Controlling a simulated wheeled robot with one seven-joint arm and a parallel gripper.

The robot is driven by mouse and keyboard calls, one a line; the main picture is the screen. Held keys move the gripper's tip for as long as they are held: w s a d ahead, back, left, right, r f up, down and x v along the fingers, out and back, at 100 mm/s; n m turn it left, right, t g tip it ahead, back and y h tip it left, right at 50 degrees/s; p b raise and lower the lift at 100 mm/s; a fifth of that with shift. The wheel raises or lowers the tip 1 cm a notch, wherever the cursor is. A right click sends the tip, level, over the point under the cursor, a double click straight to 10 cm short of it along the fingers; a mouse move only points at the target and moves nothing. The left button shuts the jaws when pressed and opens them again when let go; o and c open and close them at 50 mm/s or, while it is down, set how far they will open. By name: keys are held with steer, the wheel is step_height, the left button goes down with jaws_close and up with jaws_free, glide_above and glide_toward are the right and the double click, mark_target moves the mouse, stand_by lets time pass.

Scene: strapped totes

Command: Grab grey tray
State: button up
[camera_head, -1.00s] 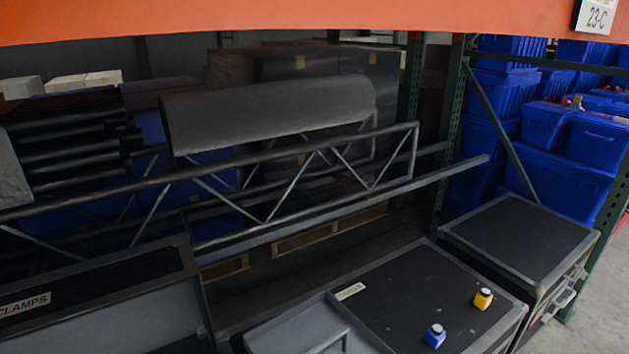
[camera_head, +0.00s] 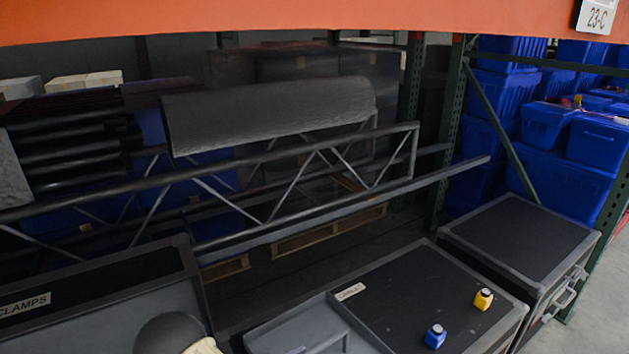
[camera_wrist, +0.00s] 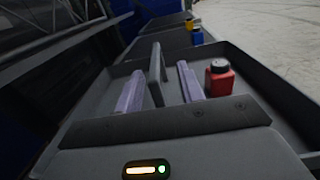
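The grey tray (camera_head: 270,335) is a shallow open tray at the bottom of the head view, partly cut off by the frame. In the wrist view the tray (camera_wrist: 247,70) lies in front of my gripper, with an upright grey divider or handle (camera_wrist: 156,75) and a red bottle (camera_wrist: 219,78) with a black cap inside. My gripper (camera_wrist: 160,85) is open, its two pale purple fingers on either side of the upright piece. I cannot tell whether they touch it. In the head view the gripper is not visible; only part of my arm shows at the bottom.
A dark case top beside the tray bears a blue bottle (camera_head: 435,336) and a yellow bottle (camera_head: 483,299). A case labelled clamps (camera_head: 95,290) stands at left. A metal truss (camera_head: 270,180) lies behind. An orange beam (camera_head: 300,18) crosses the top. Open floor shows at right.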

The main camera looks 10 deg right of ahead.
mark_target(318, 349)
steer(key=x, duration=0.5)
steer(key=shift+w+f, duration=0.25)
steer(key=shift+f, duration=0.05)
stand_by(0.4)
jaws_close()
stand_by(1.3)
